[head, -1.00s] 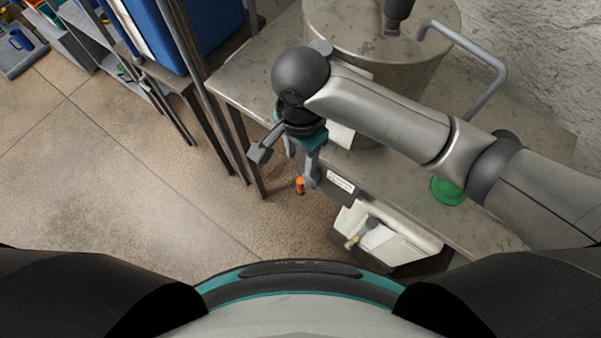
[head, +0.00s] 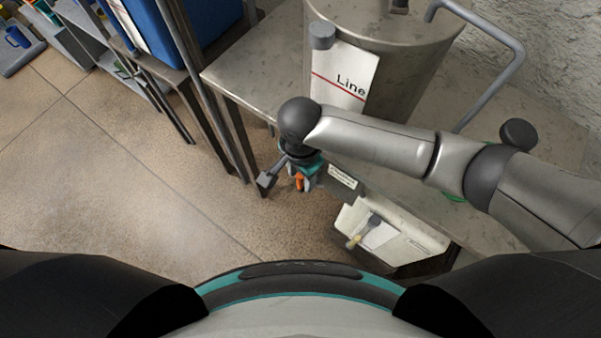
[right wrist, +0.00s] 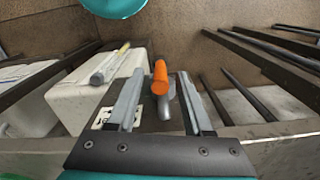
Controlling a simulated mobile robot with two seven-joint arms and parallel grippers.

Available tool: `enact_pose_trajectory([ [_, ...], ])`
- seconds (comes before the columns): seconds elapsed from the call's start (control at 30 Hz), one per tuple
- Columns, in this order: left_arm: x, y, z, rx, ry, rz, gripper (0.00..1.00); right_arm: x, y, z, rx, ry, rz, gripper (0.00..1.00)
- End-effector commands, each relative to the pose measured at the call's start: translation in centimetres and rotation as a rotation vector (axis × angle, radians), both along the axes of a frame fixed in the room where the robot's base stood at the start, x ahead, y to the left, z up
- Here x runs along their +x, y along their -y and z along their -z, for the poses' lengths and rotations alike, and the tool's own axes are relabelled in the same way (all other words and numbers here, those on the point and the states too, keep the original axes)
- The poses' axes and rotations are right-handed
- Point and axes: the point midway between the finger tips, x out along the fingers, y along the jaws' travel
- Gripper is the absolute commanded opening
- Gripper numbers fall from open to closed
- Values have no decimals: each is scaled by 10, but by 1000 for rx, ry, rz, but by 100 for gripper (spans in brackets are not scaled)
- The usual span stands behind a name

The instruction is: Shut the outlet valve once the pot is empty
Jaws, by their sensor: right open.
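The large grey metal pot (head: 420,70) stands on the bench, its top partly cut off in the head view; its contents are not visible. The outlet valve's orange handle (head: 299,183) is low at the bench's front edge, below my right arm. My right gripper (head: 303,178) points down at it. In the right wrist view the orange handle (right wrist: 160,78) and a grey spout below it lie between the two spread fingers of my right gripper (right wrist: 158,98). The gripper is open, and I see no clear finger contact. My left gripper is not in view.
A white bin (head: 405,240) with a brush-like tool on it is right of the valve, below the bench top (head: 245,75). A rack with a blue container (head: 165,35) stands to the left. A bent grey pipe (head: 500,75) stands behind.

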Motion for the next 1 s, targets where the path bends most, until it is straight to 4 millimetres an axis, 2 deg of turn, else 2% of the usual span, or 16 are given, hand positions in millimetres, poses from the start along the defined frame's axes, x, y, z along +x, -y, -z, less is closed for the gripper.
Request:
enact_pose_trajectory([
  [0.07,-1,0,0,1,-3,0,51,0,0,0,0,0,0,45],
  [0.47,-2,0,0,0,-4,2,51,0,0,0,1,-1,0,0],
  [1.0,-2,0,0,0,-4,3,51,0,0,0,1,-1,0,0],
])
